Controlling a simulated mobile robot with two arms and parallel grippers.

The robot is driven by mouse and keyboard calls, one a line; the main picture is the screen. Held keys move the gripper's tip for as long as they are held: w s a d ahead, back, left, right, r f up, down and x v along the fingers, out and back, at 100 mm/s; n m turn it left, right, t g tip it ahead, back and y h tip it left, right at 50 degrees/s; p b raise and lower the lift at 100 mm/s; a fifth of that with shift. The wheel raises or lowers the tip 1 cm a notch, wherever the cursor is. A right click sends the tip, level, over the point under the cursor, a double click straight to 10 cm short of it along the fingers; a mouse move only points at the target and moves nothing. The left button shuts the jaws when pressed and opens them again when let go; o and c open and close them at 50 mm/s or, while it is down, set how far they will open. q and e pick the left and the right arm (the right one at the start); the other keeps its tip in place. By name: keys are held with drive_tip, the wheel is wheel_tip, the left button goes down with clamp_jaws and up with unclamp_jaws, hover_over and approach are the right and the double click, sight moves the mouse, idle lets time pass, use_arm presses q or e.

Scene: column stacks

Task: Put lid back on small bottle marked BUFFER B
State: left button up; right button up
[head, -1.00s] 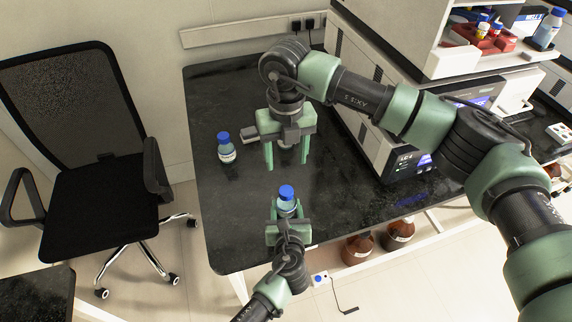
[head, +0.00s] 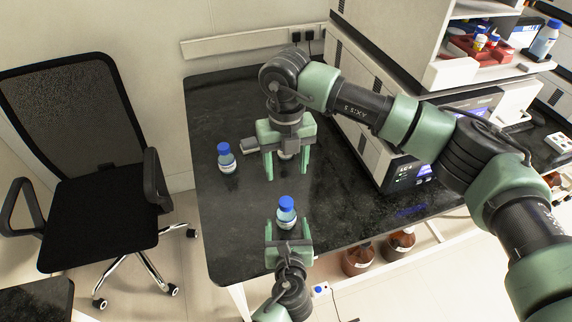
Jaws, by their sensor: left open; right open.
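A small clear bottle (head: 286,219) with a blue lid (head: 286,202) on its top stands upright near the table's front edge. My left gripper (head: 287,232) is open just in front of it, its fingertips near the bottle's lower part. My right gripper (head: 287,172) points down behind that bottle, open. A whitish thing (head: 286,156) shows between its fingers, mostly hidden by the gripper, so I cannot tell what it is. Another blue-capped bottle (head: 227,163) stands upright to the left. The labels are too small to read, so I cannot tell which bottle is BUFFER B.
The dark table (head: 232,225) is clear at its front left. A large white instrument (head: 365,125) stands along the right side, close to my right arm. Brown bottles (head: 358,260) stand below the table. A black office chair (head: 85,150) is at the left.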

sight(287, 224)
use_arm(q)
drive_tip(key=v, duration=0.4)
idle(0.5)
